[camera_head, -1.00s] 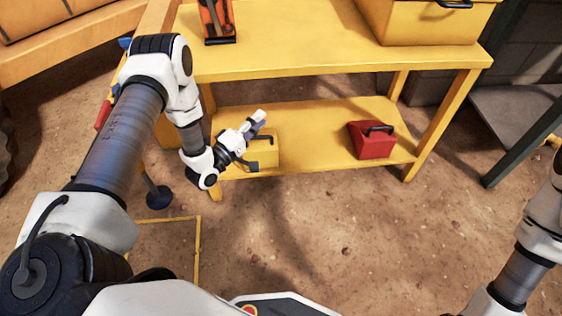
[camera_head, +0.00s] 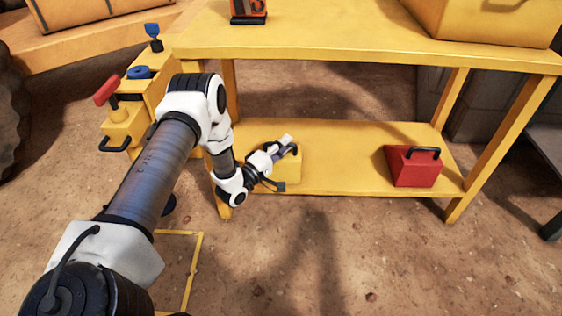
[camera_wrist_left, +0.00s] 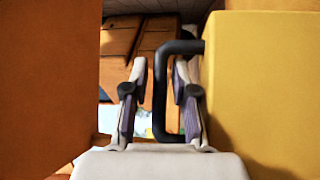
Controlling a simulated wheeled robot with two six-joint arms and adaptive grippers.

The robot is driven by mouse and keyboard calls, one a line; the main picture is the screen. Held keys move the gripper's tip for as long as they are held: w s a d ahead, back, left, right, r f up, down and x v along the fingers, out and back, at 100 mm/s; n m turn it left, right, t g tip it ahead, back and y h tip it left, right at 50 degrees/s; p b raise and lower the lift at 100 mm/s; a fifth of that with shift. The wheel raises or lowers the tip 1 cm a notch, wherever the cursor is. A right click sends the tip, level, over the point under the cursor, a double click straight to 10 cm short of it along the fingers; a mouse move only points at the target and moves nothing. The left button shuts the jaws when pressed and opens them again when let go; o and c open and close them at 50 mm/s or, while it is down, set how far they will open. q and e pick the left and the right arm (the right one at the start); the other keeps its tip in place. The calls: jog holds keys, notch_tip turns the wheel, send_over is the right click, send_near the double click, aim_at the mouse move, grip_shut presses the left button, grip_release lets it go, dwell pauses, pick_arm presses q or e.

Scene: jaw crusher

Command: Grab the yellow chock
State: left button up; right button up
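The yellow chock (camera_head: 292,172) is a yellow block at the left end of the bench's lower shelf, partly hidden by my left gripper. In the left wrist view it fills the right side (camera_wrist_left: 265,85), with its black loop handle (camera_wrist_left: 160,90) reaching left. My left gripper (camera_head: 284,148) is at the chock. In the left wrist view its two fingers (camera_wrist_left: 160,75) stand apart, with the handle's upright bar seen between them and a gap on both sides. My right gripper is out of view.
The yellow bench's lower shelf (camera_head: 345,150) is clear between the yellow chock and a red chock (camera_head: 413,168) with a black handle. The bench top (camera_head: 330,40) overhangs my left gripper. A yellow stand (camera_head: 120,132) with red and blue handles is behind my left arm.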

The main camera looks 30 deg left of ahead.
pick_arm(q)
jog(key=shift+w, duration=0.2)
grip_shut()
jog(key=shift+r, duration=0.15)
